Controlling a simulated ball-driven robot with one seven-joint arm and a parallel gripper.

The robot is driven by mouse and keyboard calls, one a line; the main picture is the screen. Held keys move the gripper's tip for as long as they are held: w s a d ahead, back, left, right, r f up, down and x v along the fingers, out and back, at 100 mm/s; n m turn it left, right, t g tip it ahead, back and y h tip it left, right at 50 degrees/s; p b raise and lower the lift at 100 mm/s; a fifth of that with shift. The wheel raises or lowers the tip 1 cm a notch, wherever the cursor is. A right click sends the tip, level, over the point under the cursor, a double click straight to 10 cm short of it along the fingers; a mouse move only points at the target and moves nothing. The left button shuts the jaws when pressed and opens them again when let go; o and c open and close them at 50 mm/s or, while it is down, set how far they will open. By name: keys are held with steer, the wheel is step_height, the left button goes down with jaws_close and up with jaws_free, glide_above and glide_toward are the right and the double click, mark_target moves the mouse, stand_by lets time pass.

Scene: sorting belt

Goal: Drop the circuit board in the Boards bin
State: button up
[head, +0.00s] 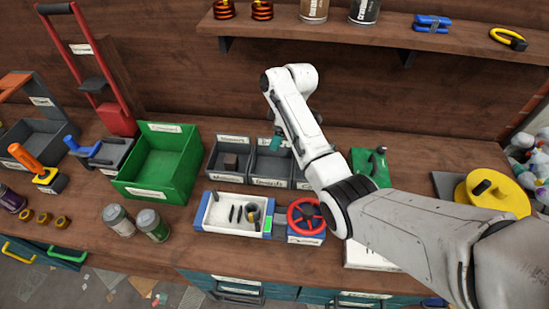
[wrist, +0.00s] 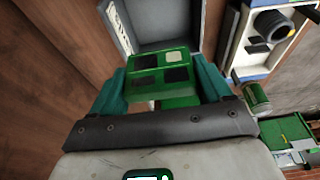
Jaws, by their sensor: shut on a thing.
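My gripper (wrist: 164,88) shows in the wrist view, its two teal fingers shut on the circuit board (wrist: 147,77). The board is green with several dark chips and one pale square. Beyond the board is the inside of a grey bin (wrist: 160,22). In the head view my gripper (head: 287,145) is over the middle grey bin (head: 272,164), mostly hidden behind my arm; the board cannot be made out there. The small bin labels are too blurred to read, so I cannot tell which bin is Boards.
A left grey bin (head: 216,172) holds a dark block. A large green bin (head: 128,183) stands further left. In front are a white tray (head: 211,214) with small parts and a red handwheel (head: 306,215). A shelf (head: 379,35) hangs above.

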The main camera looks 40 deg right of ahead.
steer(key=shift+d+f, duration=0.15)
steer(key=shift+f, duration=0.8)
step_height(320, 180, down, 4)
steer(key=b, duration=0.3)
steer(key=o, duration=1)
steer(key=b+v, duration=0.1)
steer(key=v, duration=0.9)
steer(key=shift+r, duration=0.4)
